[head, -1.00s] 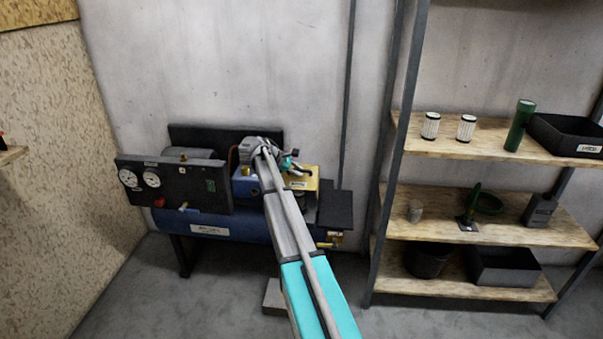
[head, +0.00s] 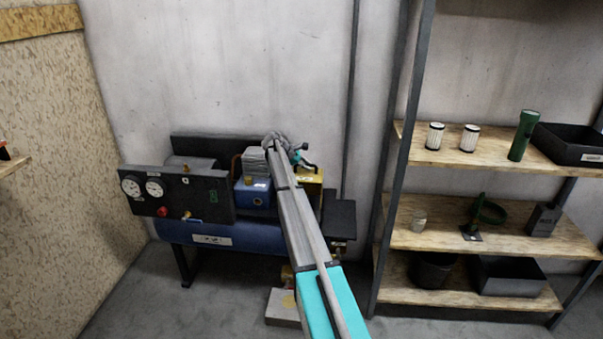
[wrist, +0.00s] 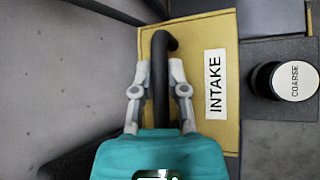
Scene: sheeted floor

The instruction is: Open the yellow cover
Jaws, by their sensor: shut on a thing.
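The yellow cover (wrist: 215,55) has a white INTAKE label and a black bar handle (wrist: 160,70) in the wrist view. My gripper (wrist: 159,75) has one finger on each side of this handle and is shut on it. In the head view the yellow cover (head: 311,183) is at the right part of the compressor, partly hidden by my arm. My gripper (head: 301,158) is at its top there. Whether the cover has lifted or swung is hard to tell.
A black canister with a white COARSE label (wrist: 295,80) stands right of the cover. The blue-tanked compressor (head: 212,236) has a dark gauge panel (head: 175,195). A shelf rack (head: 480,235) with filters and bins stands to the right. A grey box (head: 283,307) lies on the floor.

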